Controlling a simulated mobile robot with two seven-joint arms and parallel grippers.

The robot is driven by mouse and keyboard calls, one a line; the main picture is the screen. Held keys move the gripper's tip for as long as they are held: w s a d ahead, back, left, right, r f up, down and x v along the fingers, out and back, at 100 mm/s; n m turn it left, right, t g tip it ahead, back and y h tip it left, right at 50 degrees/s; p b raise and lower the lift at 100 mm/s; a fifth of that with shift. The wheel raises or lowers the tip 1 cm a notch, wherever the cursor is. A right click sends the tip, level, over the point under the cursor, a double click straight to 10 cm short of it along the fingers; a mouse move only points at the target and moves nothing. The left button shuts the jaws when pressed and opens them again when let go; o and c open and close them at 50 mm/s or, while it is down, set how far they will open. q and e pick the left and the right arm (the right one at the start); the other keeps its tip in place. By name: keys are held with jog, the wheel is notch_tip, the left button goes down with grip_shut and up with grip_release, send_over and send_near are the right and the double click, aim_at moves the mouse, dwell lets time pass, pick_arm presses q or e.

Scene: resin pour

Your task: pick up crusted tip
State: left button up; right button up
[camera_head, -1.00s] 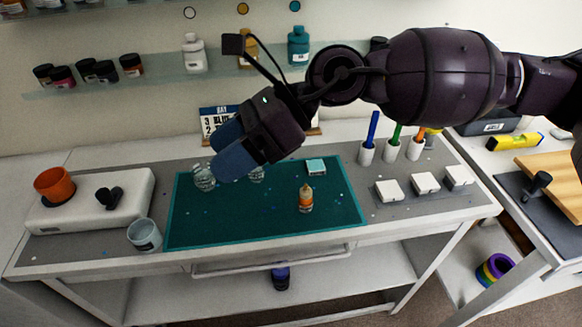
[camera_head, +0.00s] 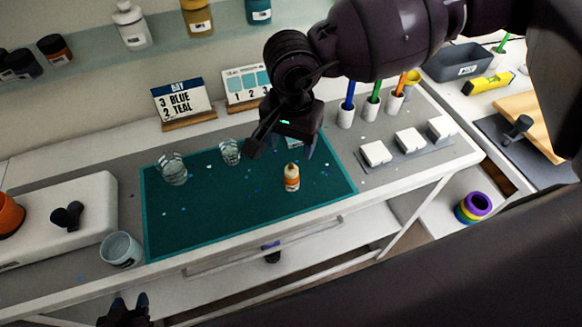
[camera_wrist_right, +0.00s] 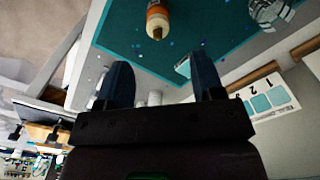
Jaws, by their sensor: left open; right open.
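A small bottle (camera_head: 291,178) with an orange label and a pale tip stands upright on the teal mat (camera_head: 195,228). It also shows at the top of the right wrist view (camera_wrist_right: 157,22). I cannot make out any crust on its tip. My right gripper (camera_head: 298,150) is over the mat's back part, just behind the bottle, fingers pointing down. In the right wrist view, its fingers (camera_wrist_right: 163,80) stand apart; a small pale thing (camera_wrist_right: 154,97) shows between them, and I cannot tell what it is. My left gripper (camera_head: 129,303) is open at the bottom edge.
Two clear cups (camera_head: 172,169) stand on the mat's back left. A light blue cup (camera_head: 121,250) is off its left edge. White blocks (camera_head: 409,141) and pen holders (camera_head: 345,115) stand right. Sign cards (camera_head: 183,101) stand behind. The mat's front left is clear.

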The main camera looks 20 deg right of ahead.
aim_at(292, 169)
jog(key=shift+s+f+p, duration=0.2)
jog(key=shift+f+p, duration=0.1)
jog(key=shift+f, duration=3.2)
jog(key=c, duration=1)
